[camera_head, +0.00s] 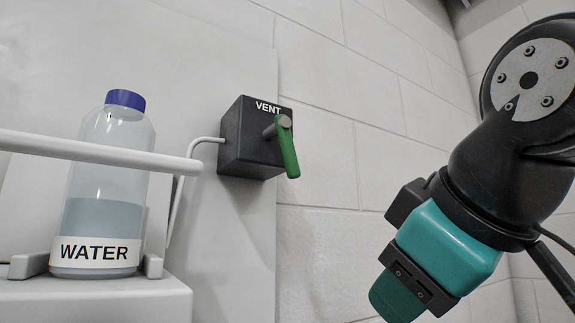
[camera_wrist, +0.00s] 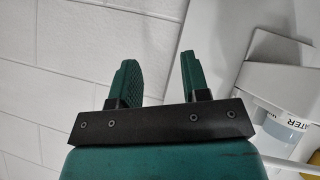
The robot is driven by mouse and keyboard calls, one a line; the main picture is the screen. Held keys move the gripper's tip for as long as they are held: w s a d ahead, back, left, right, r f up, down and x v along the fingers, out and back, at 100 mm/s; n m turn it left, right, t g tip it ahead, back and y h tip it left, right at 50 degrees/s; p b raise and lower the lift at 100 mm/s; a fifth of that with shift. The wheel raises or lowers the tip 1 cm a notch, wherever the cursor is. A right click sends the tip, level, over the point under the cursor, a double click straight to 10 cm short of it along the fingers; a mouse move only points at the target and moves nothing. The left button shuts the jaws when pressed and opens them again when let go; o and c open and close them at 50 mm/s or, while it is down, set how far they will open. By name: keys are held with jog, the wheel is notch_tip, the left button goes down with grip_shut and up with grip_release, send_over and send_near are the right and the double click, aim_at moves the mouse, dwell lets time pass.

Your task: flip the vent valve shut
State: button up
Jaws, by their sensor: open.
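The vent valve is a black box (camera_head: 250,140) marked VENT, mounted on a pale panel. Its green lever (camera_head: 288,152) hangs downward, slightly tilted, from a grey pivot on the box's front. My gripper (camera_wrist: 156,75) shows in the wrist view with its two green fingers apart and nothing between them. In the head view my arm is at the right, well apart from the valve, and the fingertips are hidden or cut off at the bottom edge. The valve does not show in the wrist view.
A water bottle (camera_head: 105,215) with a blue cap stands on a white ledge (camera_head: 90,300) at the left. A white rail (camera_head: 95,150) crosses in front of it. A thin white tube (camera_head: 180,195) runs to the valve box. Bare block wall (camera_head: 340,240) lies between valve and arm.

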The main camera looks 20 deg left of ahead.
jog(key=s+a+r+t+y+p, duration=0.1)
jog(key=s+r, duration=0.2)
jog(key=r, duration=0.4)
jog(key=s+a+r+t+y+p, duration=0.1)
jog(key=s+r, duration=0.2)
jog(key=r, duration=0.3)
jog(key=y, duration=0.1)
send_near(292, 152)
jog(key=shift+g, duration=0.3)
jog(key=x, duration=1)
jog(key=shift+w+a+r, duration=0.15)
jog(key=shift+w+a, duration=0.05)
jog(key=shift+w, duration=0.2)
jog(key=shift+m+b, duration=0.3)
grip_shut()
